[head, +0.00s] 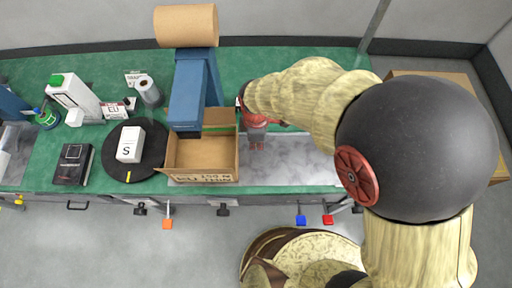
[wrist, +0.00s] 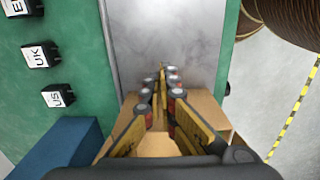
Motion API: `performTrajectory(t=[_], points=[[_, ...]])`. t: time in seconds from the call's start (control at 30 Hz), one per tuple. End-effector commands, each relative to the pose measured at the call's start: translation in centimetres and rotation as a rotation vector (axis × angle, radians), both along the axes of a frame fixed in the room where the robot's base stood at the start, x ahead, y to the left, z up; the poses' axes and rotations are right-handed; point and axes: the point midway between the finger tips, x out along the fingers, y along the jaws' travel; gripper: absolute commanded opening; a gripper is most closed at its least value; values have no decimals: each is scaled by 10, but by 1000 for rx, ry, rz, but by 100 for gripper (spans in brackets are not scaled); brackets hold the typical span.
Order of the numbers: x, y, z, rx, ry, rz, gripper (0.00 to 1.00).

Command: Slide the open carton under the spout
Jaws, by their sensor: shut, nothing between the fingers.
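The open carton (head: 200,177) is a brown cardboard box at the front edge of the green bench, with its top open. The blue dispenser (head: 189,95) stands behind it, and its spout end reaches over the carton's back left part. My gripper (head: 257,146) is shut and empty, pointing down just right of the carton's right wall. I cannot tell whether it touches the wall. In the wrist view my fingers (wrist: 162,70) come together over the grey metal plate, and part of the carton (wrist: 208,108) shows beneath and beside them. The dispenser's blue body (wrist: 62,150) shows at lower left.
A brown paper roll (head: 186,26) sits on top of the dispenser. Left of the carton, a white box (head: 130,145) marked S stands on a black round turntable (head: 151,163). The grey metal plate (head: 300,172) right of my gripper is clear. Coloured clamp handles hang below the front edge.

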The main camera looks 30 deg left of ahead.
Motion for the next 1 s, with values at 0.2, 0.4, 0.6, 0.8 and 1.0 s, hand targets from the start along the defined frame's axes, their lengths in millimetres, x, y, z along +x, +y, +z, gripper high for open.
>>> performTrajectory(t=[0.2,0.4,0.6,0.8,1.0], points=[[0,1,53,3,-2,0,0],[0,1,93,2,-2,0,0],[0,0,117,1,0,0,0],[0,0,124,0,0,0,0],[0,0,124,0,0,-6,0]])
